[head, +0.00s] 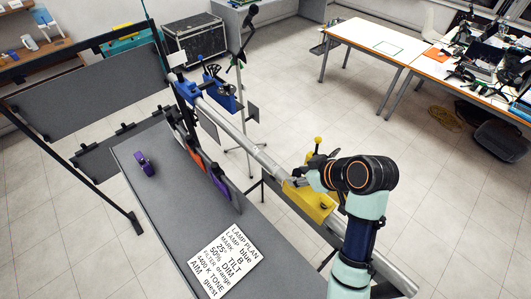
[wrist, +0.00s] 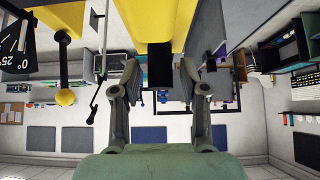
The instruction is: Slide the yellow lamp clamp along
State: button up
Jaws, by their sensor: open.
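The yellow lamp clamp (head: 318,205) sits on the silver rail (head: 262,158), right of centre in the head view. Its yellow body (wrist: 115,15) fills the upper part of the wrist view, with a yellow ball knob (wrist: 65,97) on a lever at the left. My gripper (head: 312,176) is at the clamp, partly hidden by my wrist. In the wrist view my gripper (wrist: 160,80) is open. Its fingers are on either side of a black block (wrist: 160,65) under the yellow body, with small visible gaps. Contact cannot be told.
A blue lamp clamp (head: 220,95) is farther up the rail. A grey table (head: 175,210) beside the rail holds a purple object (head: 145,164), coloured panels (head: 218,183) and a printed lamp plan (head: 226,262). A tripod stand (head: 243,110) is behind the rail.

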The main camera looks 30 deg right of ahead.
jog(key=shift+w+p, duration=0.1)
jog(key=shift+p, duration=0.35)
jog(key=shift+c, duration=1.1)
grip_shut()
jog(key=shift+w+a+b, duration=0.2)
jog(key=shift+w+a, duration=0.1)
jog(key=shift+w, duration=1.95)
jog(key=shift+w+a+b, duration=0.2)
jog(key=shift+w+a, duration=0.15)
jog(key=shift+w, duration=1.95)
jog(key=shift+w+a+b, duration=0.2)
jog(key=shift+w+a, duration=0.1)
jog(key=shift+w, duration=1.95)
jog(key=shift+o, duration=2.3)
grip_release()
jog(key=v, duration=1.2)
jog(key=shift+a, duration=0.1)
